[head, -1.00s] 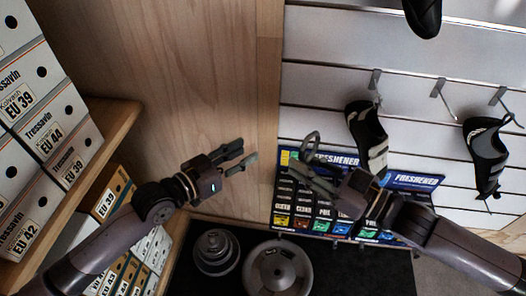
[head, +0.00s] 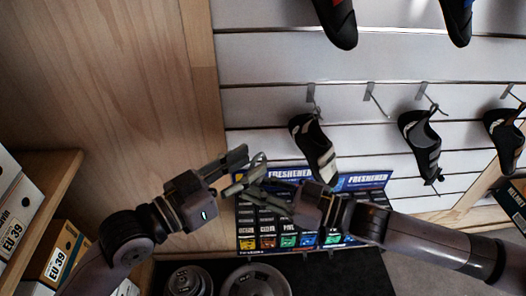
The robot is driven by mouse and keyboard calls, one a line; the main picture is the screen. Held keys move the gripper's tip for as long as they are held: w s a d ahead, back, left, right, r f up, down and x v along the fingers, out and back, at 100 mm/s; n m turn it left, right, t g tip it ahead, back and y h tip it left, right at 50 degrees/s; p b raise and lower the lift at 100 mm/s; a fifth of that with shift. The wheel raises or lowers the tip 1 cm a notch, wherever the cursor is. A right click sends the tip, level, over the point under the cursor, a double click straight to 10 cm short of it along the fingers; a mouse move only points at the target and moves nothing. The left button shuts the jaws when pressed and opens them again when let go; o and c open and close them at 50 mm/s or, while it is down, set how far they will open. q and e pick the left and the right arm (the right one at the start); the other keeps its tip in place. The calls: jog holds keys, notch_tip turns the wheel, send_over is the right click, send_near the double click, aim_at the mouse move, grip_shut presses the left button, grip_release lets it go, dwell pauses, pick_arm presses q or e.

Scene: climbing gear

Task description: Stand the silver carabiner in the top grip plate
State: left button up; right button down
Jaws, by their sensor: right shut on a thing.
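The silver carabiner (head: 259,160) shows as a thin grey loop standing up from the fingertips of my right gripper (head: 252,187), which is shut on it. My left gripper (head: 242,170) is open, its two fingers spread and pointing right. Its fingertips are right beside the carabiner and overlap it in the view. I cannot tell whether they touch it. The lower part of the carabiner is hidden by the fingers. I cannot make out the top grip plate.
A freshener display (head: 345,182) with coloured packs is behind my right gripper. Climbing shoes (head: 316,150) hang on hooks on the white slatted wall. Shoe boxes (head: 18,212) sit on a wooden shelf at left. Round grey weights (head: 256,282) lie on a dark mat below.

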aim_at(260, 157)
pick_arm(q)
jog(key=shift+x, duration=2.55)
jog(key=shift+c, duration=0.4)
grip_shut()
pick_arm(e)
jog(key=c, duration=1.3)
grip_release()
jog(key=shift+d, duration=0.1)
